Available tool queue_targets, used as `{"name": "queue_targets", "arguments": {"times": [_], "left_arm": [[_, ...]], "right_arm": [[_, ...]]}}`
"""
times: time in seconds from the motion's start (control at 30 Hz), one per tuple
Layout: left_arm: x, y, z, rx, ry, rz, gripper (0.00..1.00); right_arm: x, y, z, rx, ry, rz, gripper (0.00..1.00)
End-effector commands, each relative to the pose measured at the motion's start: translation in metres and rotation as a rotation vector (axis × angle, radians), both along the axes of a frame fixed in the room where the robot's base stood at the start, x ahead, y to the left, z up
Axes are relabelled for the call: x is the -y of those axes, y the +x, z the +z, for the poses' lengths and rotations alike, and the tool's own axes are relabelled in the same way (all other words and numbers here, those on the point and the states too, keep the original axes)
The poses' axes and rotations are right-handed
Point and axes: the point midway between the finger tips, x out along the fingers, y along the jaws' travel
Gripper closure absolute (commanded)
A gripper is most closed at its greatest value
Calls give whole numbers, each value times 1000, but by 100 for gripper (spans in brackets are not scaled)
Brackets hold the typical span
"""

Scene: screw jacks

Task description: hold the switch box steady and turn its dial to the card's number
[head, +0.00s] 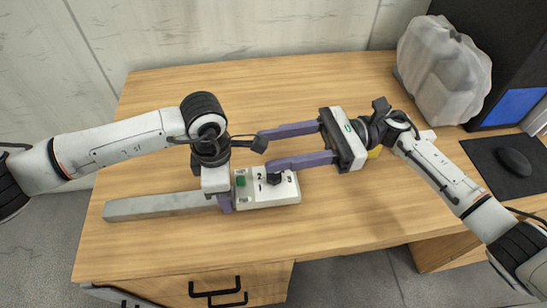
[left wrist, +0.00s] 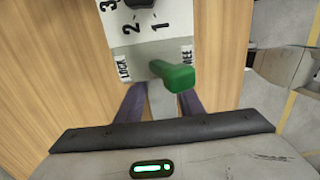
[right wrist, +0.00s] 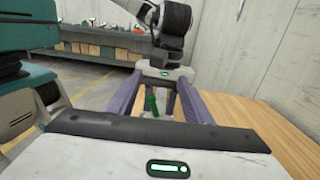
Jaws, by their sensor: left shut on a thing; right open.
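The white switch box (head: 287,194) lies on the desk with a black dial (head: 273,179), printed numbers and a green lever (head: 240,181). A long grey bar (head: 160,206) runs left from it. The left wrist view shows the box (left wrist: 188,38), the green lever (left wrist: 178,76) and the numbers 1, 2 and 3. My left gripper (head: 224,203) is shut on the grey bar beside the box. My right gripper (head: 263,155) is open, its fingers pointing left; one fingertip is close to the dial in the picture, contact unclear. I cannot make out the card's number.
A yellow item (head: 375,152) is mostly hidden behind my right gripper. A grey wrapped lump (head: 443,70), a dark computer case (head: 505,60) and a mouse (head: 514,161) on a dark mat stand at the right. The desk (head: 330,215) is clear in front and behind.

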Motion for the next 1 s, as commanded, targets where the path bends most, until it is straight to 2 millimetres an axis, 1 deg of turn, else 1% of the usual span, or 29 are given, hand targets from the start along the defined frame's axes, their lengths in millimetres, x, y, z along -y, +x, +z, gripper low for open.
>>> {"name": "queue_targets", "arguments": {"times": [0.03, 0.17, 0.3, 0.4, 0.5, 0.57, 0.67, 0.77, 0.87, 1.0], "left_arm": [[1, 1, 1, 3, -4, 0, 100], [1, 1, 1, 3, -4, 0, 100], [1, 1, 1, 3, -4, 0, 100], [1, 1, 1, 2, -3, -1, 100], [1, 1, 2, 2, -3, -1, 100], [1, 1, 2, 2, -3, -1, 100], [1, 1, 2, 2, -3, -1, 100], [1, 1, 2, 2, -3, -1, 100], [1, 1, 2, 2, -3, -1, 100], [1, 1, 2, 3, -3, -1, 100]], "right_arm": [[9, -3, -11, -13, 9, -39, 54], [36, -8, -38, -20, 27, -170, 54], [66, -17, -65, -18, 20, -307, 54], [85, -23, -79, -12, 4, -381, 54], [98, -27, -89, -6, -12, -431, 54], [102, -29, -92, -3, -18, -449, 54], [103, -29, -94, 1, -22, -463, 54], [94, -26, -94, 3, -23, -465, 54], [77, -22, -93, 2, -20, -463, 54], [48, -14, -93, 2, -20, -463, 54]]}}
